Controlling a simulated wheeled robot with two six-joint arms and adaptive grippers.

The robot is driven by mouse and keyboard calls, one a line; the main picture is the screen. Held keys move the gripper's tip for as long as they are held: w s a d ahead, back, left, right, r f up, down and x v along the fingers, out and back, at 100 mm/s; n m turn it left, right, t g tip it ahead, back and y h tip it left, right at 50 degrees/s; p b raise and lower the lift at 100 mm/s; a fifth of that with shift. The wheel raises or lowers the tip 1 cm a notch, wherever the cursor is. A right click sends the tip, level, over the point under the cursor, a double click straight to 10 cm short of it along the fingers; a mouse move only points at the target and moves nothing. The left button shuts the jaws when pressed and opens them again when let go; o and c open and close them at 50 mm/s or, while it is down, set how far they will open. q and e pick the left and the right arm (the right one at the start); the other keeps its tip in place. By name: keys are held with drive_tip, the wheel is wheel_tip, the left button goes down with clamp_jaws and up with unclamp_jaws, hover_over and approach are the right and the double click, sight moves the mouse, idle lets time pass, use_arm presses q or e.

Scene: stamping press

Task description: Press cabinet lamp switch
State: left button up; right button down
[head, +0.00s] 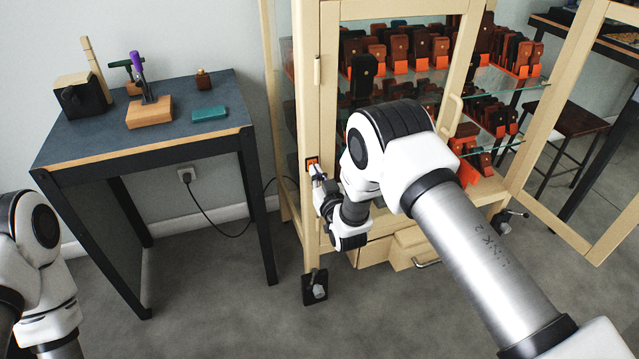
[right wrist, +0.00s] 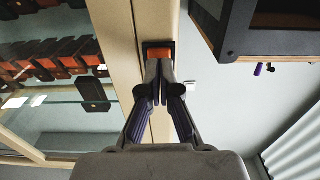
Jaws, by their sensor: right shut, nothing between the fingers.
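The cabinet lamp switch (head: 312,161) is a small orange rocker in a black frame on the cabinet's left front post. In the right wrist view the switch (right wrist: 158,56) shows just beyond the fingertips, its lower part hidden by them. My right gripper (head: 318,172) is shut and empty, its fingertips at the switch; I cannot tell whether they touch it. The right gripper also shows in the right wrist view (right wrist: 160,68). The cream cabinet (head: 329,60) holds brown and black leather goods on glass shelves. Of my left arm only links show at the left edge; its gripper is out of view.
A dark-topped table (head: 180,130) stands left of the cabinet, with a wooden block (head: 150,112), a teal case (head: 209,113) and a tool holder (head: 82,95). The cabinet's right door (head: 565,110) is swung open. A stool (head: 566,118) stands behind it.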

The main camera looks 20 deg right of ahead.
drive_tip(key=shift+w, duration=0.1)
drive_tip(key=shift+w+b, duration=0.4)
drive_tip(key=shift+w, duration=0.2)
drive_tip(key=shift+s, duration=0.15)
drive_tip(key=s+p, duration=0.4)
drive_tip(key=s, duration=0.5)
drive_tip(key=shift+s+d+p, duration=0.15)
drive_tip(key=shift+d+p, duration=0.05)
drive_tip(key=shift+p, duration=0.1)
idle(0.5)
drive_tip(key=shift+r, duration=0.15)
idle(0.6)
